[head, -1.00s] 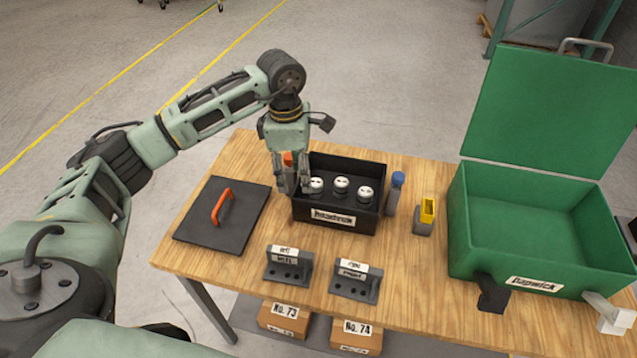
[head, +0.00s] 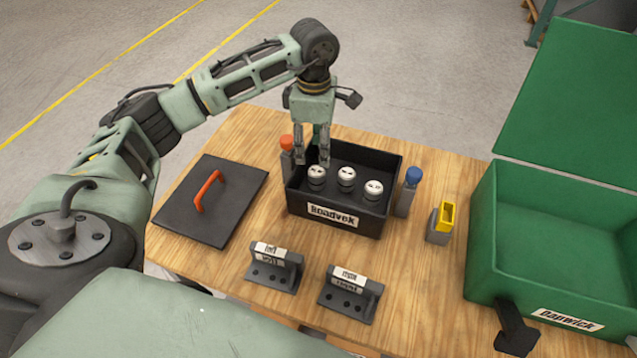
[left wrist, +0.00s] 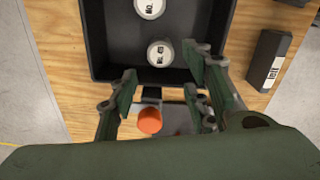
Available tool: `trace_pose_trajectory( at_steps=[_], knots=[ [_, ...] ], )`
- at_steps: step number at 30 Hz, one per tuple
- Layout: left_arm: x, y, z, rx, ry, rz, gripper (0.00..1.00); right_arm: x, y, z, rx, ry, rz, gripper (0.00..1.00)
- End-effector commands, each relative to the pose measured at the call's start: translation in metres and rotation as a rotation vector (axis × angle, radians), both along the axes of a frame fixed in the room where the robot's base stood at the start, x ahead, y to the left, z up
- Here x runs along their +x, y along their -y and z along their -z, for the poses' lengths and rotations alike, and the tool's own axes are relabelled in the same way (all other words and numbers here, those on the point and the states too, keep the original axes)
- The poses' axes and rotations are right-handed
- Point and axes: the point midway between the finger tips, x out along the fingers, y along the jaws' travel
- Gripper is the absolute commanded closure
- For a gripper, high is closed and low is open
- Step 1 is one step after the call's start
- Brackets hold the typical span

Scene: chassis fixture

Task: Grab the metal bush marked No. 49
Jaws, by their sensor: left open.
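Several white-topped metal bushes stand in a row in the black box labelled Roadvek (head: 290,200): a left one (head: 316,176), a middle one (head: 346,177) and a right one (head: 373,190). Their marks are too small to read in the head view. My left gripper (head: 312,160) points down, open and empty, over the box's rear left part, just behind the left bush. In the left wrist view the nearest bush (left wrist: 159,53) lies ahead of the open fingers, with a "No." label whose number I cannot read surely. Another bush (left wrist: 149,8) is beyond it.
An orange-topped post (head: 286,144) stands at the box's left and a blue-topped post (head: 413,178) at its right. A black lid with orange handle (head: 207,192) lies left. Two grey holders (head: 275,272) are in front. A green case (head: 480,240) stands right.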

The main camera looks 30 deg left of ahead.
Motion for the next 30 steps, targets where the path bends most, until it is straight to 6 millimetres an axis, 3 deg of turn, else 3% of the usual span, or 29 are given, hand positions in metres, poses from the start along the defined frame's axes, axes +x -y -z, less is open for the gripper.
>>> trace_pose_trajectory(
  at_steps=[1,7,17,22,25,30],
  knots=[
    [0.000,0.000,0.013,0.000,0.000,0.000,0.56,-0.002,0.000,0.014,-0.001,-0.004,0.000,1.00],
    [0.000,0.000,0.027,0.000,0.000,0.000,0.56,0.001,0.000,0.026,-0.001,0.000,0.000,1.00],
    [0.000,0.001,0.055,-0.001,-0.004,0.000,0.56,0.012,0.000,0.010,0.002,0.019,0.000,1.00],
    [0.003,0.001,0.080,-0.002,-0.006,0.000,0.56,0.012,0.000,-0.007,0.001,0.018,0.000,1.00],
    [0.004,0.001,0.094,-0.001,-0.003,-0.001,0.56,0.011,0.000,-0.009,0.001,0.017,0.000,1.00],
    [0.005,0.001,0.103,-0.001,0.000,0.000,0.56,0.010,0.000,-0.009,0.000,0.015,0.000,1.00]
  ],
)
